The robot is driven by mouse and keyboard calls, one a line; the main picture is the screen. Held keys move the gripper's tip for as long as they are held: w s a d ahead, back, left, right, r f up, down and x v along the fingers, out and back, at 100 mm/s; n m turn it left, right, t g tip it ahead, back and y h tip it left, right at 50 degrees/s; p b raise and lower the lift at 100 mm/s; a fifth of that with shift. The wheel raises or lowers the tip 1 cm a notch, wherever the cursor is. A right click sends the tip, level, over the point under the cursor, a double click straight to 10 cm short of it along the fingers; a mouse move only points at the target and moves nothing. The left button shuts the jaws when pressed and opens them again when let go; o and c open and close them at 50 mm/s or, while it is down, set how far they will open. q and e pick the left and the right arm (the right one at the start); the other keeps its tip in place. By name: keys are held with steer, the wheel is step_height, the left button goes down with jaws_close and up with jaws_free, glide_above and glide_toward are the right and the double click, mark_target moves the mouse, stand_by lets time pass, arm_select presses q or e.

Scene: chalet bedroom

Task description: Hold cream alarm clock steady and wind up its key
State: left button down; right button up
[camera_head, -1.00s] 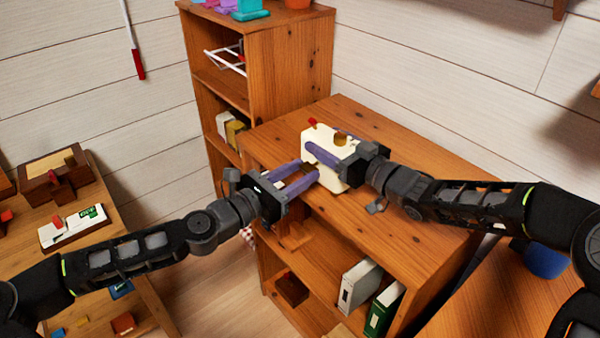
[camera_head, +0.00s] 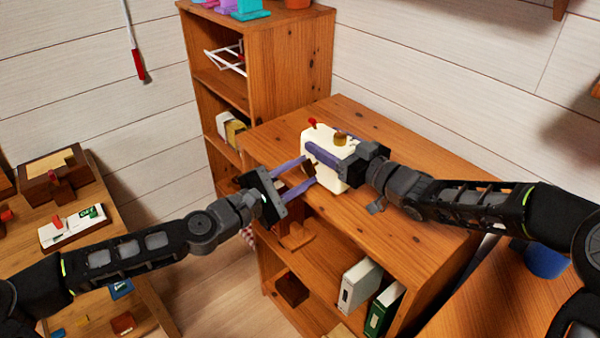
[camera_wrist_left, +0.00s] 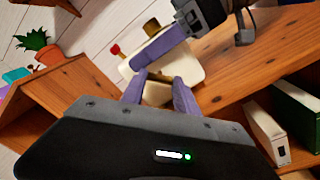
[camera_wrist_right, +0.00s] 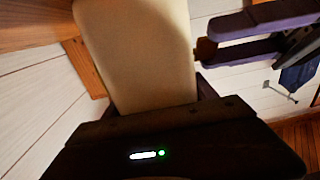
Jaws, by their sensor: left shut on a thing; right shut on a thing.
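The cream alarm clock (camera_head: 340,172) stands upright at the near left edge of the wooden cabinet top, with a red knob and a brass knob on top. It also shows in the left wrist view (camera_wrist_left: 187,68) and, large, in the right wrist view (camera_wrist_right: 135,50). My right gripper (camera_head: 322,153) is shut on the clock body from the right. My left gripper (camera_head: 310,170) reaches in from the lower left, its fingers shut on the small brown key (camera_wrist_right: 205,49) at the clock's side. The fingers largely hide the key in the head view.
The cabinet top (camera_head: 415,150) is clear behind and right of the clock. A taller shelf unit (camera_head: 290,65) stands behind it on the left. Binders (camera_head: 360,285) sit on the shelf below. A side table (camera_head: 95,225) with several small things is at left.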

arm_select(q)
steer(key=m, duration=2.8)
steer(key=shift+f, duration=0.1)
stand_by(0.4)
steer(key=c, duration=0.9)
jaws_free()
